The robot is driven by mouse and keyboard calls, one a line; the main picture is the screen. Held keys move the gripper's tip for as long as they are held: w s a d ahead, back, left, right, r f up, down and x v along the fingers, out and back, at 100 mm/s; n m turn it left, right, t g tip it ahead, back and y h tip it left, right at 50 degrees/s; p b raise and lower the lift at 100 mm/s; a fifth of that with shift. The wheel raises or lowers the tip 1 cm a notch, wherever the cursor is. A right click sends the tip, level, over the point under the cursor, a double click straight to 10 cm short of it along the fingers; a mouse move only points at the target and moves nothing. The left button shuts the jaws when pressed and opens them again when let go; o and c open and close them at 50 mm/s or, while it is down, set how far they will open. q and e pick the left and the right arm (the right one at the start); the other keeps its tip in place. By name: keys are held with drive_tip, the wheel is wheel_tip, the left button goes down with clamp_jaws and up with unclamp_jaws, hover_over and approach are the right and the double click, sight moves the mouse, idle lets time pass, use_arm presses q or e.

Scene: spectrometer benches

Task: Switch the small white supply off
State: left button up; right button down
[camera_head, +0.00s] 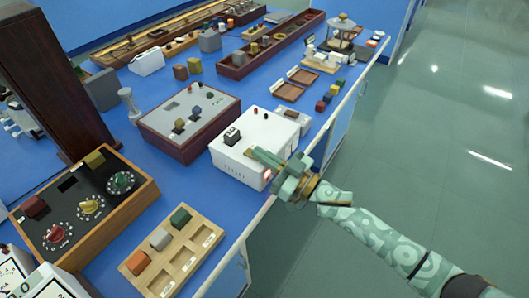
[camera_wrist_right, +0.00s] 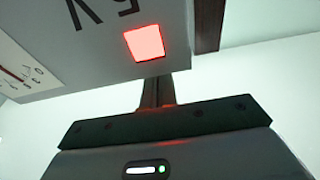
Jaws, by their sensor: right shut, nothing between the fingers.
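The small white supply (camera_head: 232,158) stands near the front edge of the blue bench, with a black part and small knobs on its top. A red lit switch (camera_head: 267,174) is on its side facing the aisle. In the right wrist view the switch (camera_wrist_right: 145,43) glows red on the supply's pale wall (camera_wrist_right: 100,75), near dark lettering. My right gripper (camera_head: 256,154) is at the supply's aisle-side corner, shut and empty. In the right wrist view its closed fingers (camera_wrist_right: 157,88) point toward the wall just below the switch; contact cannot be told. My left gripper is out of view.
A grey-topped red-brown box (camera_head: 165,140) stands left of the supply. A wooden tray with coloured blocks (camera_head: 205,222) and a wooden-framed dial panel (camera_head: 120,215) are nearer. Small wooden trays (camera_head: 288,92) lie behind. The aisle floor (camera_head: 450,130) at right is clear.

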drive_tip(key=f+b, duration=0.1)
drive_tip(key=b, duration=0.1)
drive_tip(key=shift+s+f+t+y+b, duration=0.1)
drive_tip(key=shift+f+t+y+b, duration=0.2)
drive_tip(key=shift+f+b, duration=0.1)
drive_tip(key=shift+d+r, duration=0.1)
drive_tip(key=shift+r, duration=0.25)
drive_tip(key=shift+r+p, duration=0.35)
drive_tip(key=shift+p, duration=0.1)
drive_tip(key=r+p, duration=0.4)
drive_tip(key=r, duration=0.1)
drive_tip(key=shift+s+d, duration=0.15)
drive_tip(key=shift+d, duration=0.15)
drive_tip(key=s+d+f, duration=0.5)
drive_tip(key=d+f, duration=0.1)
drive_tip(key=d, duration=0.1)
drive_tip(key=shift+s, duration=0.15)
